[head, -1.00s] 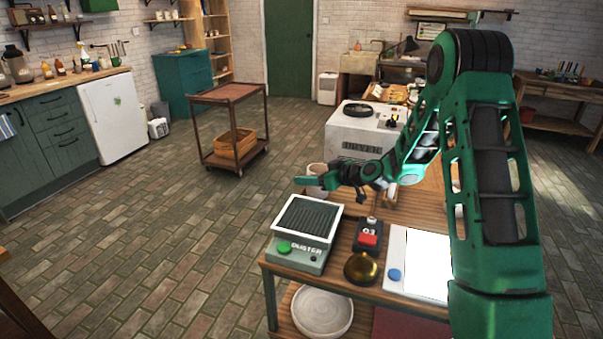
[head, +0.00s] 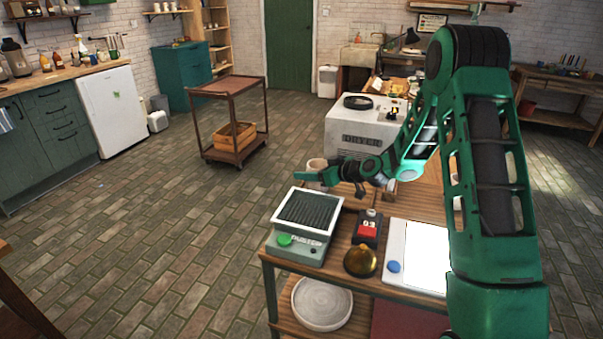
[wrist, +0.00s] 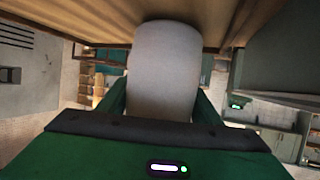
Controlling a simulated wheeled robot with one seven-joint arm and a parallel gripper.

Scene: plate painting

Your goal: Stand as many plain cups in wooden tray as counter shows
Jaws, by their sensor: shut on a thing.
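My gripper (head: 308,180) is over the far part of the workbench, shut on a plain pale cup (head: 317,163). In the wrist view the cup (wrist: 165,70) fills the space between the green fingers, and its whole side shows pale and unmarked. The counter (head: 369,227) is a small dark box with a red front on the bench; its small digits appear to read 03. A wooden crate-like tray (head: 236,135) sits on the lower shelf of the brown trolley. My arm hides much of the bench's right side.
On the bench stand a duster machine (head: 305,228), a brass dome (head: 360,261) and a white panel (head: 425,258). A white dryer (head: 365,130) is behind. The trolley (head: 230,86) stands back left, with open brick floor between it and the bench.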

